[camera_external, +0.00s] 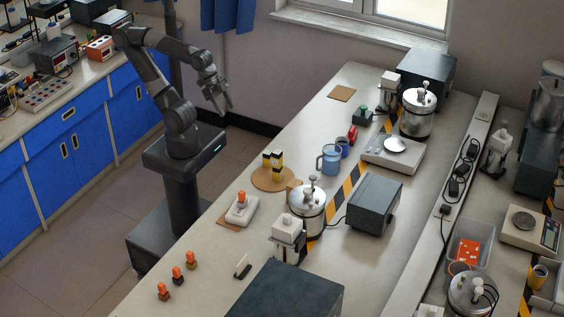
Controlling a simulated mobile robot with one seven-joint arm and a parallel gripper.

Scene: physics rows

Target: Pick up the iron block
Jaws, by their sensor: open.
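I cannot tell for sure which thing is the iron block. Small candidates stand on the long grey bench: a dark block with a green top (362,115) near the back, and several small dark blocks with orange tops, such as this orange-topped block (177,275) at the front left. A yellow-and-black piece (272,160) stands on a round wooden board (259,183). My gripper (224,104) is open and empty. It hangs in the air left of the bench, apart from all these things.
A blue mug (329,158), a scale (382,160), metal calorimeter pots (417,116) and a dark box (374,205) crowd the middle of the bench. A larger dark box (285,292) is at the front. Blue cabinets (75,140) stand on the left. The bench's back left is fairly clear.

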